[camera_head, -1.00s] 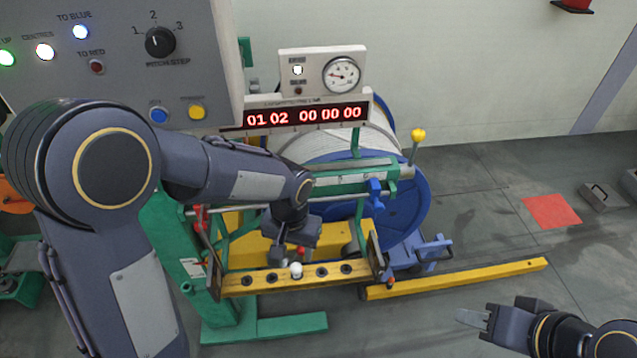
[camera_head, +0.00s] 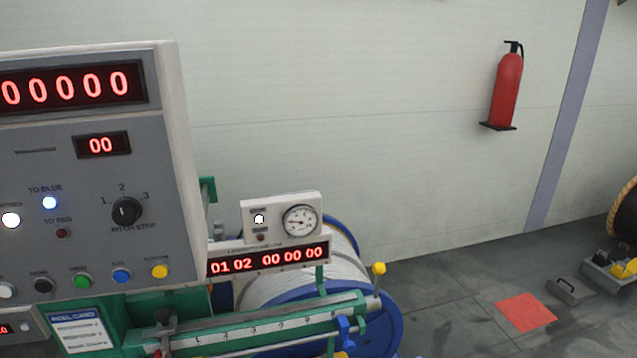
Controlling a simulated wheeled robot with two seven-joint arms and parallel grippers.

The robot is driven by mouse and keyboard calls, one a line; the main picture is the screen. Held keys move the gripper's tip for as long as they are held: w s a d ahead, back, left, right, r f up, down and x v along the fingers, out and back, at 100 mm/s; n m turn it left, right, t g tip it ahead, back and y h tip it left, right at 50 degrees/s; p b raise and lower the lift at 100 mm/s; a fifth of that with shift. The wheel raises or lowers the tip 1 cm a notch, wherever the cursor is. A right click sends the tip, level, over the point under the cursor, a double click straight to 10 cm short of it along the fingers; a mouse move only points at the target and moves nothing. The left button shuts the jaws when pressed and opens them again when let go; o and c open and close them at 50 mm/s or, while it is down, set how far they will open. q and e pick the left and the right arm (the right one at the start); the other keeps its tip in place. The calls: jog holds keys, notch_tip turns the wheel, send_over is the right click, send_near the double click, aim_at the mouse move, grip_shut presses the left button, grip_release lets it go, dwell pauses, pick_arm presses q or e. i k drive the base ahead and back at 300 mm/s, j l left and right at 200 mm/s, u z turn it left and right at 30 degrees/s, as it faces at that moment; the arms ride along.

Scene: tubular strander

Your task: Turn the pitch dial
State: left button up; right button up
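The pitch dial (camera_head: 126,211) is a round black knob labelled PITCH STEP on the grey control panel (camera_head: 60,190), at the left of the head view. Positions 1, 2 and 3 are marked around it, and its white mark appears to point up, near 2. Neither of my grippers shows in the current head view, and nothing covers the dial.
A row of coloured buttons, with a yellow button (camera_head: 160,271), sits below the dial. A small box with a round gauge (camera_head: 300,221) and a red display (camera_head: 268,259) stand right of the panel. Behind is a blue reel (camera_head: 385,325). A fire extinguisher (camera_head: 507,85) hangs on the wall.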

aim_at(126, 210)
jog(key=u, duration=1.4)
jog(key=l, duration=0.45)
jog(key=k+l+u, duration=0.1)
jog(key=l, duration=0.35)
jog(key=k+l, duration=0.1)
jog(key=l, duration=0.3)
